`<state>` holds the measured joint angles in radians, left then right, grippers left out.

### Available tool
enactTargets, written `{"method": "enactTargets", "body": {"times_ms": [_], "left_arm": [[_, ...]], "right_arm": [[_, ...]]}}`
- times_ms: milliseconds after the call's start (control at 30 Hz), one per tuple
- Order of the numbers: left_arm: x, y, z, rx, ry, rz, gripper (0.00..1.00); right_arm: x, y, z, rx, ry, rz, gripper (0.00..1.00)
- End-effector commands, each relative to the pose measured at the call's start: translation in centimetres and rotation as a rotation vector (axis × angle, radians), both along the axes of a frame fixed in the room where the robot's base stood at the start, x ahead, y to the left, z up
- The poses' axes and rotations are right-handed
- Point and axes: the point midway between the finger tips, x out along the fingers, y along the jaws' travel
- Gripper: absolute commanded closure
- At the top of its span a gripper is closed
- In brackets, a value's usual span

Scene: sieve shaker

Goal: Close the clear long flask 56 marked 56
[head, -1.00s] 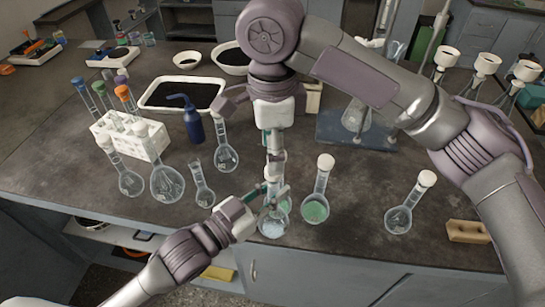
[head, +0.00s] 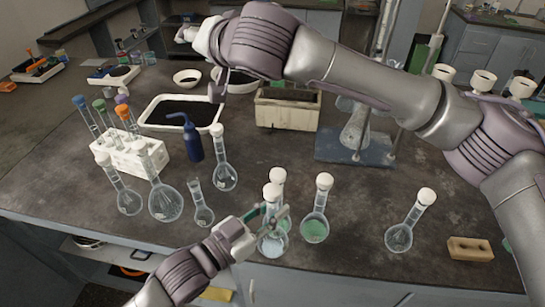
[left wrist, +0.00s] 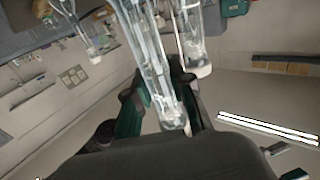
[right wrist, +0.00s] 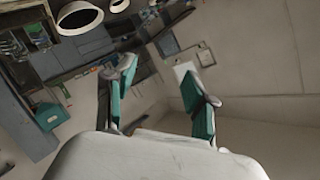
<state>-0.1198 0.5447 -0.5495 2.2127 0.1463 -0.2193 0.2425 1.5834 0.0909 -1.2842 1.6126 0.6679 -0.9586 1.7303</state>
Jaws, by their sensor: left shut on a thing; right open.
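My left gripper (head: 268,217) is shut around the neck of a clear long-necked flask (head: 270,243) with pale contents, near the table's front edge. A white cap (head: 272,190) shows at the top of this flask. In the left wrist view the clear neck (left wrist: 160,85) runs between my fingers. How deep the cap sits is too small to tell, and I cannot read the mark 56. My right gripper (right wrist: 158,98) is open and empty in the right wrist view, raised well away from the flask.
A white-capped flask (head: 278,178) stands close behind the held one. A capped flask with green liquid (head: 315,228) stands to its right, another capped flask (head: 399,237) farther right. An uncapped flask (head: 203,214) stands left. A tube rack (head: 135,155) and blue bottle (head: 193,143) are behind.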

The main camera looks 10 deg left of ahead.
Motion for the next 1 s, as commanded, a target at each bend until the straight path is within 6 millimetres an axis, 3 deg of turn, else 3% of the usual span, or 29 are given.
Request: {"method": "enactTargets", "body": {"times_ms": [100,200,367,533,700,733,867,1000], "left_arm": [[0.0,0.0,0.1,-0.001,-0.002,0.0,1.0],[0.0,0.0,0.1,-0.001,-0.002,0.0,1.0],[0.0,0.0,0.1,-0.001,-0.002,0.0,1.0],[0.0,0.0,0.1,-0.001,-0.002,0.0,1.0],[0.0,0.0,0.1,-0.001,-0.002,0.0,1.0],[0.0,0.0,0.1,-0.001,-0.002,0.0,1.0],[0.0,0.0,0.1,-0.001,-0.002,0.0,1.0],[0.0,0.0,0.1,-0.001,-0.002,0.0,1.0]], "right_arm": [[-1.1,2.3,4.9,-0.085,-0.433,0.186,0.45],[-3.5,4.1,8.2,-0.181,-0.822,0.331,0.45],[-9.3,6.2,10.7,-0.358,-1.463,0.537,0.45],[-15.9,6.9,8.8,-0.542,-2.158,0.738,0.45],[-20.6,5.5,3.1,-0.653,-2.853,0.954,0.45],[-21.1,4.9,1.9,0.63,2.858,-0.958,0.45],[-21.8,1.8,-3.7,0.395,2.387,-0.832,0.45],[-20.3,-2.8,-8.7,0.129,1.946,-0.747,0.45]]}}
